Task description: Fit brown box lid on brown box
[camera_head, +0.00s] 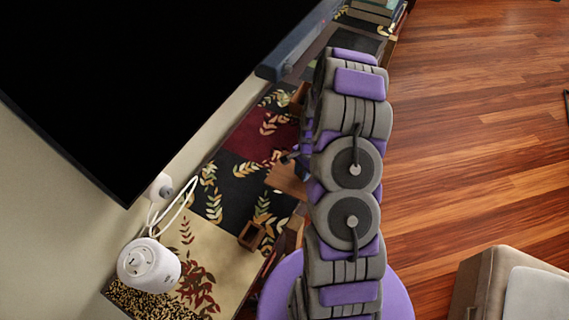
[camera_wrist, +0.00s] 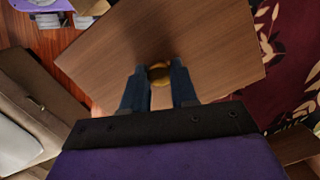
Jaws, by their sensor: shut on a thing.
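The brown box lid (camera_wrist: 195,35) is a flat wooden panel with a round gold knob (camera_wrist: 159,72). In the wrist view my gripper (camera_wrist: 158,80) has its dark blue fingers shut on this knob. In the head view a brown panel (camera_head: 287,181), which looks like the lid, shows left of my arm above the patterned cloth. The small brown box (camera_head: 251,236) stands open on the cloth, nearer than the lid and apart from it. A brown wooden piece (camera_wrist: 300,147) at the wrist view's lower right may be the box.
The patterned cloth (camera_head: 213,190) covers a long narrow surface along the wall. A large black screen (camera_head: 150,80) overhangs it. A white device (camera_head: 149,265) with a cable stands at the near end. Books (camera_head: 375,10) lie at the far end. The wooden floor (camera_head: 460,140) is mostly clear.

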